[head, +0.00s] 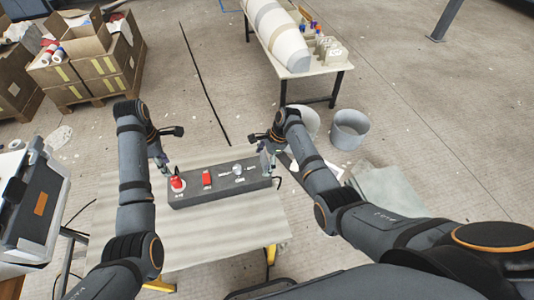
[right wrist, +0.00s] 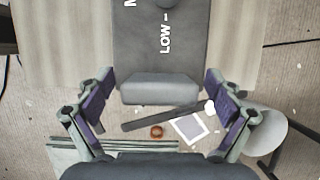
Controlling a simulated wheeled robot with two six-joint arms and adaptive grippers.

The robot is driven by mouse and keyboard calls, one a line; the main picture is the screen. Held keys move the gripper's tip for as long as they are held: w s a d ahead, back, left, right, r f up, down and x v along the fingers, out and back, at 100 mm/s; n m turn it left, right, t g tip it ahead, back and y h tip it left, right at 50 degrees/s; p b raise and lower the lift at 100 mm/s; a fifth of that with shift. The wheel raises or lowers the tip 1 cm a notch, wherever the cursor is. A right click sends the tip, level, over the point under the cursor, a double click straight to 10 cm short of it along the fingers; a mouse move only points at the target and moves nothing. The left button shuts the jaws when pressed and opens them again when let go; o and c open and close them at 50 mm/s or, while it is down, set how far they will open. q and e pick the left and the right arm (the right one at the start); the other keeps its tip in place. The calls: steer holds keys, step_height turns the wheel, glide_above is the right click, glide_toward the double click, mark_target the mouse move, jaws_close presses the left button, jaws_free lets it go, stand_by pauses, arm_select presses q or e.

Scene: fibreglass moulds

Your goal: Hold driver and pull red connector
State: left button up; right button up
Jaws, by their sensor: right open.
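A long dark grey box (head: 222,190), which looks like the driver, lies on the light work table. On its top are a round red part (head: 177,184) at the left end, a red rectangular part (head: 207,178) near the middle and a grey knob (head: 238,168) to the right. I cannot tell which red part is the connector. My left gripper (head: 168,170) is just above and behind the round red part; its fingers are too small to read. My right gripper (head: 269,160) is at the box's right end. In the right wrist view its open fingers (right wrist: 160,110) stand apart on either side of the box end.
The work table (head: 225,230) is bare in front of the box. A grey case (head: 30,205) stands at the left. Cardboard boxes (head: 95,65) are at the back left. A second table (head: 320,68) with a mould and grey buckets (head: 349,130) are behind.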

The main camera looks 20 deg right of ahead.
mark_target(174, 179)
steer(key=shift+a+f, duration=0.1)
steer(key=shift+f, duration=0.1)
steer(key=shift+c, duration=0.2)
steer(key=c, duration=1.9)
arm_select(q)
steer(key=shift+o, duration=1.3)
steer(key=shift+f, duration=0.35)
arm_select(e)
steer(key=shift+o, duration=0.2)
arm_select(q)
steer(key=shift+o, duration=0.3)
steer(key=shift+f+m, duration=0.8)
steer(key=shift+f, duration=4.5)
